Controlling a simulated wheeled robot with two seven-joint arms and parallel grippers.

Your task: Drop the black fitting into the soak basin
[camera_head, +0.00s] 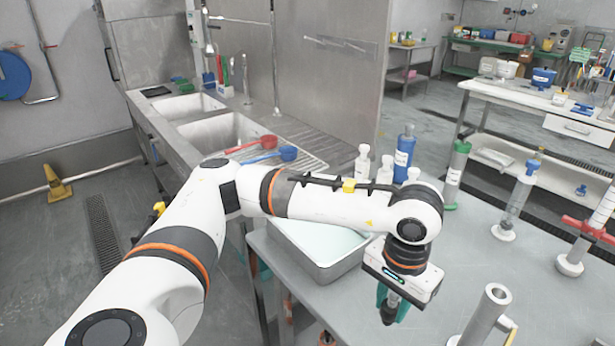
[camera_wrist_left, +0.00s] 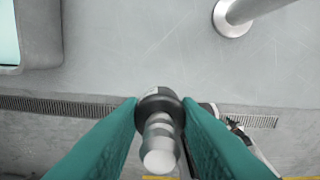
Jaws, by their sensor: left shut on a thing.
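My left gripper (camera_head: 392,304) is shut on the black fitting (camera_head: 387,314), near the front edge of the steel table. In the left wrist view the fitting (camera_wrist_left: 160,97) sits between the tips of the two teal fingers (camera_wrist_left: 160,110), its black collar with a ribbed metal stem toward the camera. The soak basin (camera_head: 322,273), a grey tray with pale liquid, stands on the table to the left of my gripper and partly behind my arm. Its corner shows at the top left of the left wrist view (camera_wrist_left: 42,40). My right gripper is not in view.
A metal cylinder on a round base (camera_head: 485,315) stands right of my gripper. White bottles (camera_head: 362,162), a blue bottle (camera_head: 404,150) and a green-capped tube (camera_head: 456,172) stand behind the basin. The table between my gripper and the clear tube stand (camera_head: 515,205) is mostly free.

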